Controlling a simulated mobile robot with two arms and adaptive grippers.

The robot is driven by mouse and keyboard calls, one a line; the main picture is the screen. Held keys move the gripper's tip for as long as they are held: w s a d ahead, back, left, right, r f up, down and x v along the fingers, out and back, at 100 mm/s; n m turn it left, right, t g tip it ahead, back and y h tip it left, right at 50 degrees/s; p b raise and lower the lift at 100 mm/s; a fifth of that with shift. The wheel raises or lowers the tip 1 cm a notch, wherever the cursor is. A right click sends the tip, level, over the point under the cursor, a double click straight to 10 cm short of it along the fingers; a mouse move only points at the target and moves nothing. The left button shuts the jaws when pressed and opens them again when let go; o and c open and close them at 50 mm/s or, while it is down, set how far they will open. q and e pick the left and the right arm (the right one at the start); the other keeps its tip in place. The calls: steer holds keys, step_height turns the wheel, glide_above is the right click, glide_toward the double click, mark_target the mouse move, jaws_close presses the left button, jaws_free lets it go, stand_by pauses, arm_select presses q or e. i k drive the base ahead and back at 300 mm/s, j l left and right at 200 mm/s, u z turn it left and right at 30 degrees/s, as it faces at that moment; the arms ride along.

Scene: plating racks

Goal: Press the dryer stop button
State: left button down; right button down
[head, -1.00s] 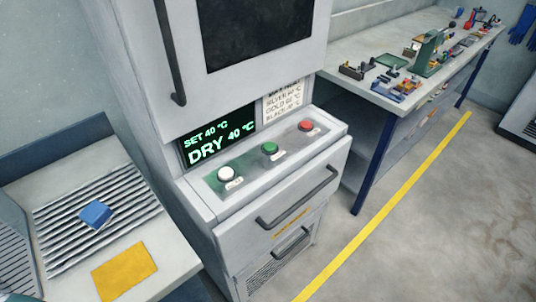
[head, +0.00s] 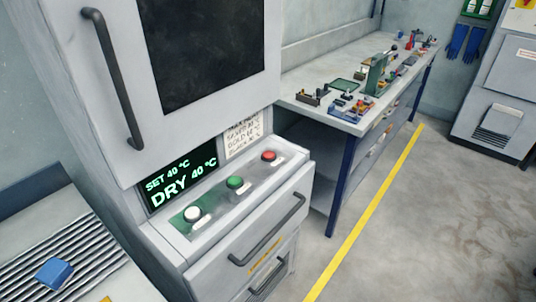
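The dryer (head: 100,120) stands at the left centre of the head view, with a dark window in its door. Its sloped panel (head: 215,215) carries a red button (head: 269,156), a green button (head: 235,182) and a white button (head: 192,214). Small labels sit beside the buttons, too small to read. The red button is the farthest right. The display (head: 180,176) above the panel reads SET 40 °C and DRY 40 °C. Neither of my grippers is in view.
A workbench (head: 345,65) with tools and small parts stands behind, to the right of the dryer. A slatted counter (head: 85,262) with a blue block (head: 54,273) is at lower left. A yellow floor line (head: 365,215) crosses the open floor at right. Drawer handles (head: 268,230) stick out below the panel.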

mark_target(268, 154)
steer(key=i+l+u, duration=0.1)
steer(key=l, duration=0.3)
steer(key=i+l+u, duration=0.15)
steer(key=l, duration=0.25)
steer(key=i+l+u, duration=0.1)
steer(key=l, duration=0.35)
steer(key=i+l+u, duration=0.15)
steer(key=l, duration=0.3)
steer(key=i+l+u, duration=0.1)
steer(key=l, duration=0.35)
steer(key=i, duration=0.1)
